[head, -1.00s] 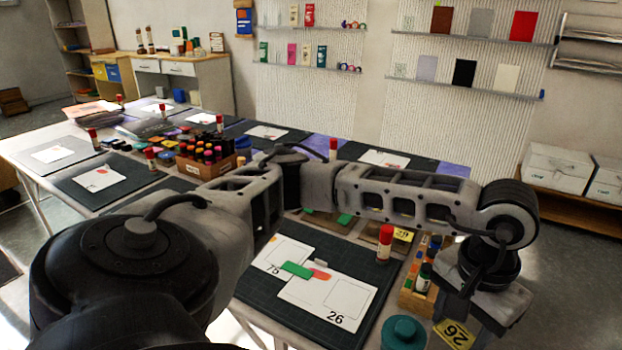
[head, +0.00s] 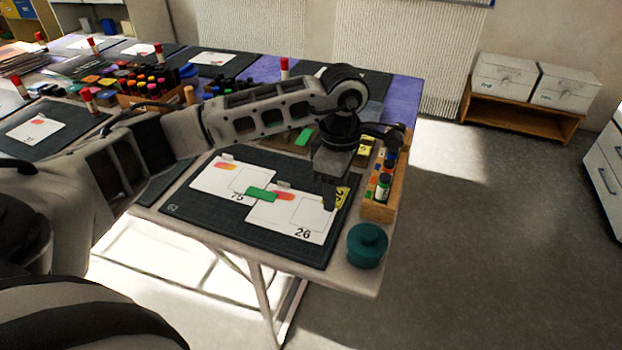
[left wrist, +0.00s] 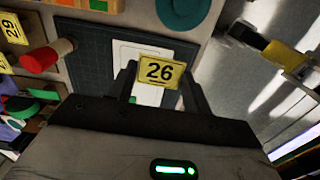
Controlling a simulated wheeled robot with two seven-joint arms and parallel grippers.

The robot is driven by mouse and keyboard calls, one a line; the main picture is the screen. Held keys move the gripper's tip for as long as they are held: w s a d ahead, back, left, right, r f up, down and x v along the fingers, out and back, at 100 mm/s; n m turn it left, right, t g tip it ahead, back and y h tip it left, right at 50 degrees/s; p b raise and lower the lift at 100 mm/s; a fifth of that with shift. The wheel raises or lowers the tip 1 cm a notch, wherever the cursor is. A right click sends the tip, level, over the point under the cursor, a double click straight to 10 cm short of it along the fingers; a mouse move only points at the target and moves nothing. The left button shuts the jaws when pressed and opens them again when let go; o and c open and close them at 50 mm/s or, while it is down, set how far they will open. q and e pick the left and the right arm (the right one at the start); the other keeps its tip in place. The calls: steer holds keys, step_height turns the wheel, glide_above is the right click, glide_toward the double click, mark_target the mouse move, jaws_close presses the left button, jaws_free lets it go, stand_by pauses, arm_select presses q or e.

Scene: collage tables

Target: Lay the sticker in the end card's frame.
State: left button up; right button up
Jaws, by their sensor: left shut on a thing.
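My left gripper (head: 330,207) is shut on a yellow sticker (head: 342,196). The sticker reads 26 in the left wrist view (left wrist: 160,72) and is held between the fingertips. It hangs over the right edge of the white end card (head: 262,222), also marked 26. The card's outlined frame (head: 309,212) is empty where it shows. In the left wrist view the sticker and fingers hide part of the card (left wrist: 125,50). A dark and yellow part (left wrist: 270,46) at the right of that view may be my right gripper; its jaws are unclear.
A white card marked 75 (head: 215,175) adjoins the end card, with a green block (head: 262,194) across both. They lie on a dark mat (head: 185,210). A wooden rack (head: 380,211) and teal jar (head: 366,246) stand to the right. A red-capped glue stick (left wrist: 45,55) is near my gripper.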

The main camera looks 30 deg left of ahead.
mark_target(312, 214)
arm_select(q)
steer(key=a+f+n, duration=0.1)
steer(key=a+n, duration=0.1)
steer(key=n, duration=0.4)
steer(key=w+a+f+n, duration=0.1)
steer(key=a+f+n, duration=0.1)
steer(key=n, duration=0.4)
steer(key=w+a+f+n, duration=0.1)
steer(key=a+n, duration=0.1)
steer(key=n, duration=0.4)
steer(key=shift+w+a+f+p, duration=0.15)
steer(key=shift+a+f+p, duration=0.1)
steer(key=shift+f+p, duration=0.1)
steer(key=shift+f, duration=0.3)
steer(key=shift+f+b, duration=1.25)
steer(key=shift+f, duration=0.05)
step_height(312, 214, down, 3)
steer(key=shift+r+b, duration=0.1)
steer(key=shift+b, duration=1.05)
steer(key=shift+f, duration=0.25)
arm_select(e)
steer(key=shift+w+a+f+y, duration=0.2)
steer(key=shift+a+f+y, duration=0.15)
steer(key=shift+f, duration=0.35)
